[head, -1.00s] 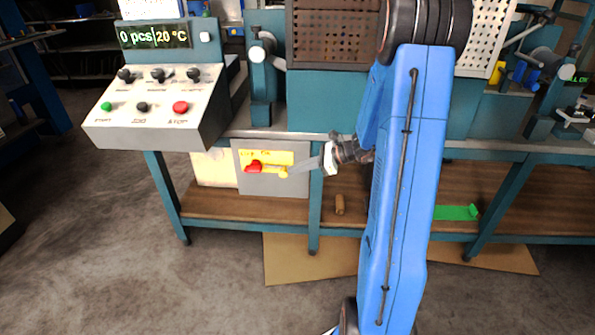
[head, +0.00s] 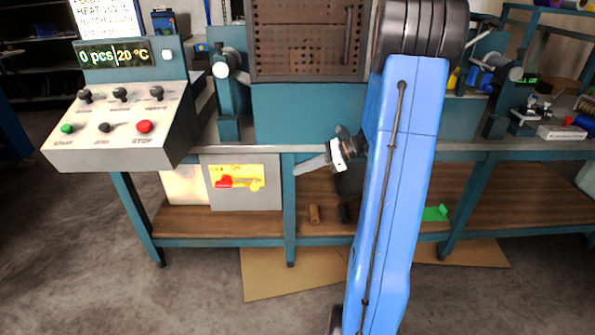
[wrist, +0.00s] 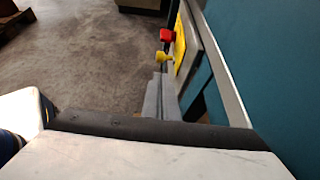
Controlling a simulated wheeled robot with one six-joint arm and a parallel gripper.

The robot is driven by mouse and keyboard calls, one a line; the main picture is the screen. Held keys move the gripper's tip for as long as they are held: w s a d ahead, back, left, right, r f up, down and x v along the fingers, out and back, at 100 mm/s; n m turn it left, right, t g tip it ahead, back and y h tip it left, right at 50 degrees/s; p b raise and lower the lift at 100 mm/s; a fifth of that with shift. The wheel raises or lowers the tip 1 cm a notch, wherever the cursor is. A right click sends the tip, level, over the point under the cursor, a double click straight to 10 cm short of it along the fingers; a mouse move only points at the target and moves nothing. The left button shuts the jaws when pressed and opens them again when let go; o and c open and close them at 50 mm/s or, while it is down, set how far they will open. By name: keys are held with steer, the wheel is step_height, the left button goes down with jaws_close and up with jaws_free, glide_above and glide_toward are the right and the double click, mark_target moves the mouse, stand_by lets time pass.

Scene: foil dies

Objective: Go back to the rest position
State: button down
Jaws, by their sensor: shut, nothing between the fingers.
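My gripper (head: 298,171) hangs in front of the bench's front edge, its grey fingers pointing left in the head view. The fingers are shut and empty; they also show in the wrist view (wrist: 158,98). A main switch with a yellow plate (head: 252,172) and a red handle (head: 224,182) sits on a grey box (head: 240,202) under the bench top. A yellow knob (head: 257,185) is on its right side. The fingertips are to the right of the knob, with a gap between. In the wrist view the red handle (wrist: 166,35) and yellow knob (wrist: 162,57) lie beyond the fingers.
The teal bench (head: 310,115) stands close behind my gripper. A control panel (head: 120,125) with knobs and buttons is at the left. The lower shelf (head: 265,222) carries small brown, black and green items. The grey floor (head: 80,235) in front is open.

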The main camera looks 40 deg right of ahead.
stand_by(0.5)
steer(key=s+a+r+n+g+h, duration=0.25)
steer(key=s+a+n, duration=0.25)
steer(key=a, duration=0.3)
steer(key=s+a+r+n+g+h, duration=0.1)
steer(key=s+a+r+n+g, duration=0.2)
steer(key=s+a+n, duration=0.45)
steer(key=s+a+r+n+t+h, duration=0.1)
steer(key=s+a+n+h, duration=0.1)
steer(key=s+n, duration=0.4)
steer(key=s+a+r+n+t+h, duration=0.1)
steer(key=s+a+r+n+h, duration=0.1)
steer(key=s+n, duration=0.5)
steer(key=shift+s+a+t+h, duration=0.35)
steer(key=shift+s+a+h, duration=0.2)
steer(key=shift+s+h, duration=0.55)
